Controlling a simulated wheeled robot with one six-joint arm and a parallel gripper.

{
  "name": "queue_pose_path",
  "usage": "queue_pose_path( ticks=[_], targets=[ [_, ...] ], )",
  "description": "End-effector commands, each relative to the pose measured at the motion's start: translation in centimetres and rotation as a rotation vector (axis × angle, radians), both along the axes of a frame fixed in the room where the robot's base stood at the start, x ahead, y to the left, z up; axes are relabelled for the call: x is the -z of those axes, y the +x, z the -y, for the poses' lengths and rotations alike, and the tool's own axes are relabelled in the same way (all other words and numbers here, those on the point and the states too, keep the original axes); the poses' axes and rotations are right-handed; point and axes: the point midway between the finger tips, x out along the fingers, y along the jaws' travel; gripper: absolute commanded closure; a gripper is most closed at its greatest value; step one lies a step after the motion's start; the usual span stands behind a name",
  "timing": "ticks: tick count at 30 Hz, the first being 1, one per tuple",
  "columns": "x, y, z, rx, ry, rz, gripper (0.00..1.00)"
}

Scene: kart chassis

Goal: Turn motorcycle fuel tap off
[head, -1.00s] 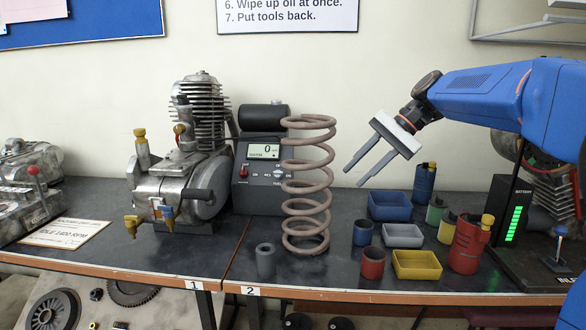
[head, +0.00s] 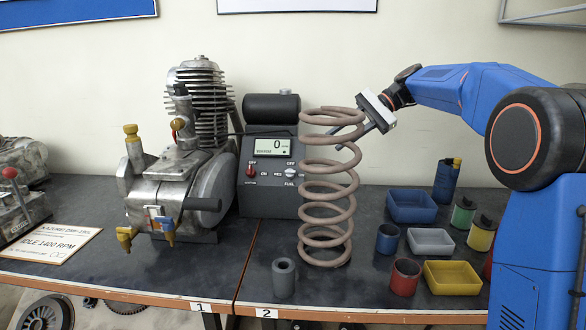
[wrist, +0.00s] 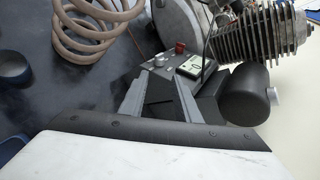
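The fuel tap (head: 291,173) is a small pale knob on the dark control box (head: 262,199). Markings for ON, RES and OFF stand around it and FUEL is printed below. I cannot read its pointer exactly. It also shows small in the wrist view (wrist: 158,61). My gripper (head: 333,131) is open and empty, to the right of the box and higher than the tap, its fingers overlapping the upper coils of the spring in the head view. In the wrist view the open fingers (wrist: 160,78) point toward the box, apart from it.
A tall brown coil spring (head: 326,255) stands just right of the box. An engine (head: 180,185) stands to its left. A red switch (head: 251,171) sits beside the tap. Small bins, such as a blue one (head: 412,218), and cups fill the right side of the bench.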

Motion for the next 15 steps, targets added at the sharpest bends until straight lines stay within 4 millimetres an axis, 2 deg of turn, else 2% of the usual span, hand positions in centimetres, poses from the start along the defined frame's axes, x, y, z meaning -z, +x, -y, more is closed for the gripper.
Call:
queue_pose_path(
  ticks=[15],
  targets=[
    [5.2,-1.5,-7.3,-0.001,0.000,-0.001,0.71]
  ],
)
